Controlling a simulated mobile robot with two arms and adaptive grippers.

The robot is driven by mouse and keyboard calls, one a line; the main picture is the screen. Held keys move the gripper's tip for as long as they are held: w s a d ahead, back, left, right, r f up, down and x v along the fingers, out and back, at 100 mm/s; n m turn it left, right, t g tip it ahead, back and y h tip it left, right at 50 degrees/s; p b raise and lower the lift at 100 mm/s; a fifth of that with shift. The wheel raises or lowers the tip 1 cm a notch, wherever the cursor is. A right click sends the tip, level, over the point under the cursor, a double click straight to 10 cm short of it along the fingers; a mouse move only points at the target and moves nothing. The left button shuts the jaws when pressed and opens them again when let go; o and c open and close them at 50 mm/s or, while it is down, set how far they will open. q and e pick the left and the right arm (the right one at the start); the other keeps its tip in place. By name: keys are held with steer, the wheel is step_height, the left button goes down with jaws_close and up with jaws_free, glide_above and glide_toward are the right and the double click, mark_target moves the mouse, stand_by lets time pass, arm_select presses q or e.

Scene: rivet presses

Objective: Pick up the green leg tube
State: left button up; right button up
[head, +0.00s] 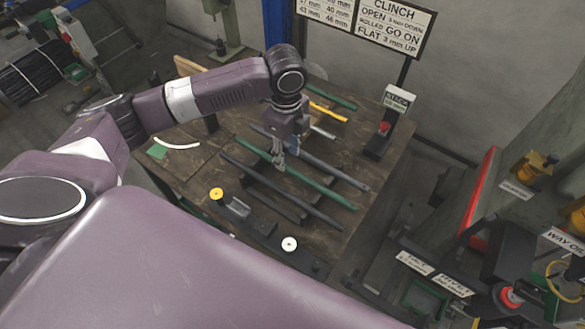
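A long green tube (318,190) lies slantwise on the brown wooden table (385,170), between dark grey tubes. A shorter green tube (335,97) lies near the table's far edge. My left gripper (280,166) points down over the middle of the table. Its fingertips are at the long green tube and hide a small part of it. I cannot tell whether they touch it, or whether the fingers are open or shut. My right gripper is not in view.
Dark tubes (325,172) lie on both sides of the long green one. A yellow tube (328,113) lies behind. A black stand with a red button (383,128) is at the table's right. A dark fixture (262,232) with yellow and white discs runs along the near edge.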

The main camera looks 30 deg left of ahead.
mark_target(288, 167)
arm_select(q)
step_height(288, 167, down, 2)
steer(key=shift+f+p, duration=0.1)
steer(key=shift+p, duration=0.4)
steer(key=shift+w+f, duration=0.25)
steer(key=shift+f, duration=0.55)
steer(key=shift+f+p, duration=0.3)
steer(key=shift+f, duration=0.65)
steer(key=shift+w, duration=0.1)
jaws_close()
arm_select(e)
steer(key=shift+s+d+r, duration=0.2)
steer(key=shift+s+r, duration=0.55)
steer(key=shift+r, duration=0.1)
